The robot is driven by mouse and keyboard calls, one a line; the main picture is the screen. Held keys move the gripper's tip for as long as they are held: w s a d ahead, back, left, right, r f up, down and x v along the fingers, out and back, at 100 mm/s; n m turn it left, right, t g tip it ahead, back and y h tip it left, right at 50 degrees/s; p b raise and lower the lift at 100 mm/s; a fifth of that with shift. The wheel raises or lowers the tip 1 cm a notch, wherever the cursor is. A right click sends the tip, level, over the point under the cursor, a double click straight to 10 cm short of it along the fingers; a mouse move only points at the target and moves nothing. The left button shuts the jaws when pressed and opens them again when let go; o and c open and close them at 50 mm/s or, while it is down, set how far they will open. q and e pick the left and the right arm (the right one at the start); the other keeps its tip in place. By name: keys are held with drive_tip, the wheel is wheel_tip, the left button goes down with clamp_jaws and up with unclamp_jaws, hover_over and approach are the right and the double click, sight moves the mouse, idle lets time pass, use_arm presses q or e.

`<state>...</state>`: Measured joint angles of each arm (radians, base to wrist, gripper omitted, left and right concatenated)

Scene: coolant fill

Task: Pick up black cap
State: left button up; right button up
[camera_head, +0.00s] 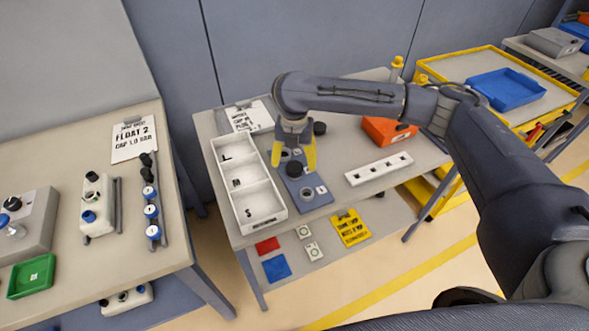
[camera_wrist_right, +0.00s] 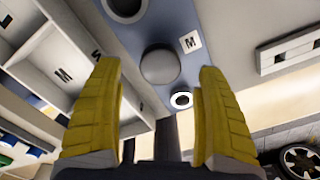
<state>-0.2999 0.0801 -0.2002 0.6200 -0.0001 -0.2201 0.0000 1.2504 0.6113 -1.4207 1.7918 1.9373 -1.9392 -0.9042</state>
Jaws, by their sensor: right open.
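A black cap (camera_head: 293,169) sits on the blue plate (camera_head: 318,202) on the middle table. In the right wrist view a round grey top (camera_wrist_right: 160,66), seemingly this cap, lies between the fingertips beside an M label (camera_wrist_right: 190,42). My right gripper (camera_head: 294,166) points down over the plate, its yellow fingers open on either side of the cap. In the right wrist view the open fingers (camera_wrist_right: 160,70) show a gap on both sides; whether they touch it cannot be told. Another black cap (camera_head: 320,128) is behind the gripper to the right. My left gripper is not in view.
A white tray (camera_head: 264,222) marked L, M and S stands close left of the plate. An open ring port (camera_head: 307,193) is in front of the cap. A white strip with holes (camera_head: 378,169) and an orange box (camera_head: 388,131) lie to the right.

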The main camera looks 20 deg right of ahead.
sight(295, 167)
drive_tip(key=shift+f, duration=1.95)
drive_tip(key=c, duration=1.2)
drive_tip(key=shift+c, duration=0.2)
drive_tip(key=shift+r, duration=0.1)
